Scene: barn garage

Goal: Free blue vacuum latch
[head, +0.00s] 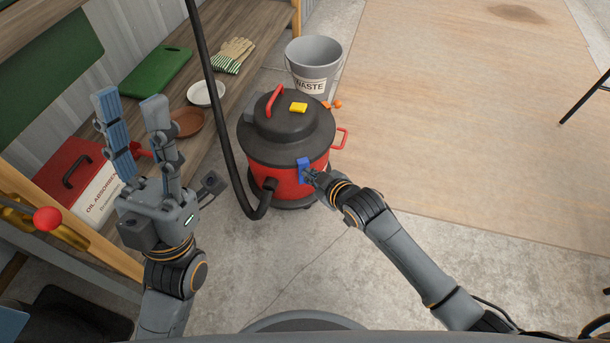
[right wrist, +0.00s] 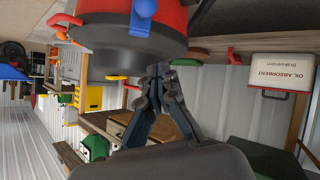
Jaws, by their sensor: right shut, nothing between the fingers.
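The red vacuum (head: 285,180) with a dark grey lid (head: 290,125) stands on the concrete floor. Its blue latch (head: 303,170) is on the near side, across the rim between lid and drum. In the right wrist view the vacuum appears upside down, with the blue latch (right wrist: 143,10) at the top edge. My right gripper (head: 312,176) is shut and empty close beside the latch; I cannot tell whether it touches. Its fingertips (right wrist: 158,72) show in front of the lid, apart from the latch in that picture. My left gripper (head: 130,97) is open and empty, over the bench.
A black hose (head: 215,110) rises left of the vacuum. A grey waste bucket (head: 313,62) stands behind it. The wooden bench holds a red-and-white oil absorbent box (head: 92,190), plates, gloves (head: 233,55) and a green board (head: 155,71).

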